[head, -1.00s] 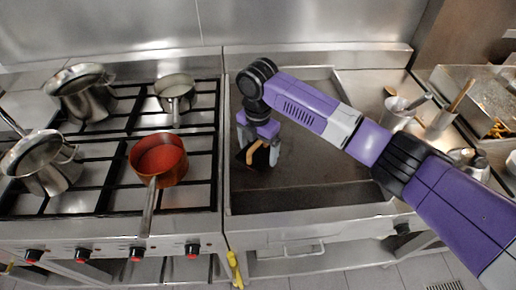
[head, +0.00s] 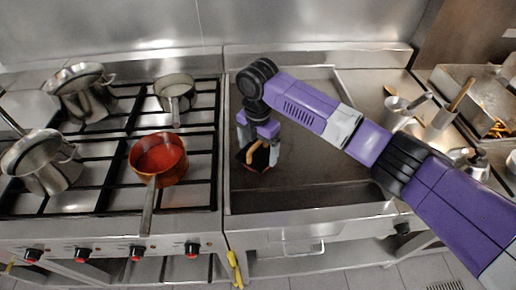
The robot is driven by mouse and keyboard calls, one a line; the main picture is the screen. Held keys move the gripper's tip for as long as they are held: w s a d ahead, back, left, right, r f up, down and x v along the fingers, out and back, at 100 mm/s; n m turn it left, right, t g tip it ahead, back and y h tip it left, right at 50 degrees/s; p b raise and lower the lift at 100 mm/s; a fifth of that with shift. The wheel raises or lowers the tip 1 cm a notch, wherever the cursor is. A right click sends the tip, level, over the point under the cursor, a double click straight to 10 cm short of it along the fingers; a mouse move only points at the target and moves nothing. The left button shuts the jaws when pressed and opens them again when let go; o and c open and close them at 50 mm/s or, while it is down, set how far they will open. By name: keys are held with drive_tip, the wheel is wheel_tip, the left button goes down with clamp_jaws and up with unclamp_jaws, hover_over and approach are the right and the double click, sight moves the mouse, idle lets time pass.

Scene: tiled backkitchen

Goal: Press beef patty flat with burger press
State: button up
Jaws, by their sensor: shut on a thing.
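The burger press is a dark square plate (head: 246,161) with a light wooden handle (head: 260,153), near the left side of the flat griddle (head: 320,165). My gripper (head: 258,152) points down from the purple arm and is shut on the press's handle. The press looks low, at or just above the griddle surface; I cannot tell whether it touches. No beef patty can be made out; the area under the press is hidden by the plate and my gripper.
Left of the griddle is a gas stove with an orange-red saucepan (head: 160,158), a small steel pan (head: 175,91) and steel pots (head: 81,92). Utensil containers (head: 440,117) stand at the right. The griddle's front and middle are bare.

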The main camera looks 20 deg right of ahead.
drive_tip(key=shift+r+p, duration=2.7)
drive_tip(key=shift+r, duration=0.8)
drive_tip(key=shift+w+f, duration=0.1)
drive_tip(key=shift+f, duration=0.05)
